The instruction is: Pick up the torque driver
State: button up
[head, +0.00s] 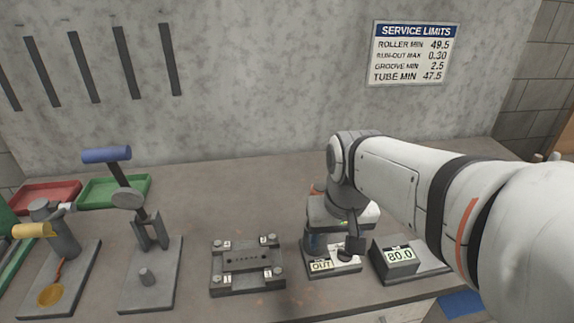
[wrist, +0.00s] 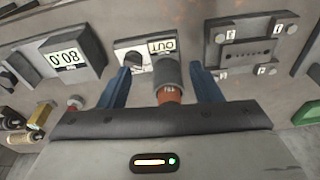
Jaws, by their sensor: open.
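The torque driver, which I take to be the upright tool with a dark grey cylinder and an orange-brown part (wrist: 169,95), stands at the OUT plate in the wrist view. My gripper (wrist: 160,69) is open, with one blue finger on each side of the tool; I cannot tell whether either finger touches it. In the head view my gripper (head: 334,240) is above the plate marked OUT (head: 320,266) and hides most of the tool.
A grey fixture with corner bolts (head: 246,262) is on the left. Further left are a stand with a blue-handled tool (head: 107,155), a green tray (head: 114,188) and a red tray (head: 44,195). A wall stands behind.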

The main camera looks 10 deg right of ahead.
aim_at(320, 187)
jog(key=shift+o, duration=0.3)
jog(key=w+r+m+p, duration=0.1)
jog(key=w+r, duration=0.1)
jog(key=w, duration=0.1)
jog(key=w+r+m+g+p, duration=0.1)
jog(key=w+r, duration=0.2)
jog(key=w, duration=0.1)
jog(key=w+r+g+p, duration=0.1)
jog(key=w+r, duration=0.2)
jog(key=shift+w+a+m, duration=0.25)
jog(key=shift+w+m, duration=0.05)
jog(key=shift+m, duration=0.1)
jog(key=shift+w+f, duration=0.2)
jog(key=f, duration=0.7)
jog(key=shift+s+d+f, duration=0.15)
jog(key=shift+d, duration=0.05)
jog(key=shift+c, duration=0.5)
jog(key=c, duration=1.1)
